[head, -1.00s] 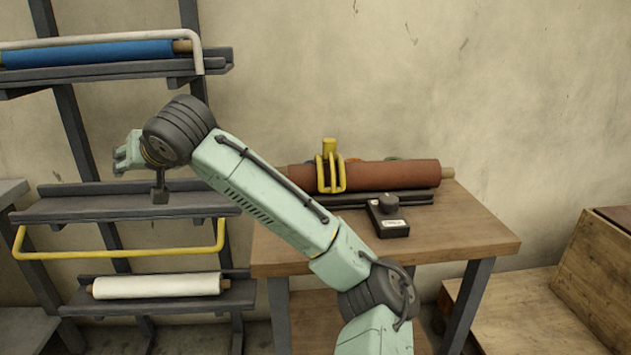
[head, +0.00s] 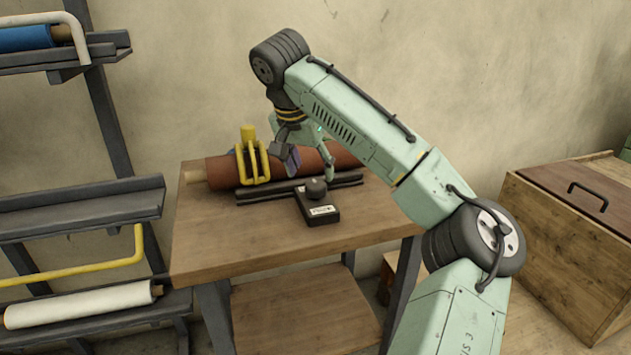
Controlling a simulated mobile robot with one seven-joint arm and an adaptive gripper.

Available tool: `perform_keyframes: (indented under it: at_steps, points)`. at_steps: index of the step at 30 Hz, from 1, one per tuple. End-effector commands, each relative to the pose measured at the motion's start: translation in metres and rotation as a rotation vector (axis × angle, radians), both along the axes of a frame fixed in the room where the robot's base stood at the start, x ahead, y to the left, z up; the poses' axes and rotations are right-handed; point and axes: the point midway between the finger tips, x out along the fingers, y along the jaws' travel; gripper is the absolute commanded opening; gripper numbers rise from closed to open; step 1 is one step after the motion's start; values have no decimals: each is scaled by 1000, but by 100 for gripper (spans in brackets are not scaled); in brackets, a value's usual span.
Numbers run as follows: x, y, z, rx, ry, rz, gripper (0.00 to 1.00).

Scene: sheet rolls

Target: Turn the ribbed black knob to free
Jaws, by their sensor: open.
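The black knob (head: 316,189) sits on top of a small black box (head: 318,209) with a white label, at the front of the dark rail on the wooden table. The ribs and the label's writing are too small to make out. My gripper (head: 308,166) points down above and just behind the knob, with its fingers apart and nothing seen between them. It appears clear of the knob, though the exact gap is hard to judge.
A brown roll (head: 222,170) lies behind the dark rail (head: 262,191), with a yellow clamp (head: 255,163) over it left of my gripper. The table's (head: 225,238) front is bare. A shelf rack (head: 75,213) stands at left, a wooden chest (head: 562,255) at right.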

Motion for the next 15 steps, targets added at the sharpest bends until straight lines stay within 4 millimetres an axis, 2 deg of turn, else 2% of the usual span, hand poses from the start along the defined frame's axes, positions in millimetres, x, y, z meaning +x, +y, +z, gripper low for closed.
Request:
perform_keyframes:
  at_steps: [3, 7, 15]
  points:
    - [7, -4, -19, -1, 0, 0, 57]
    - [13, -7, -34, -3, -1, -1, 57]
    - [17, -9, -46, -1, -2, 1, 57]
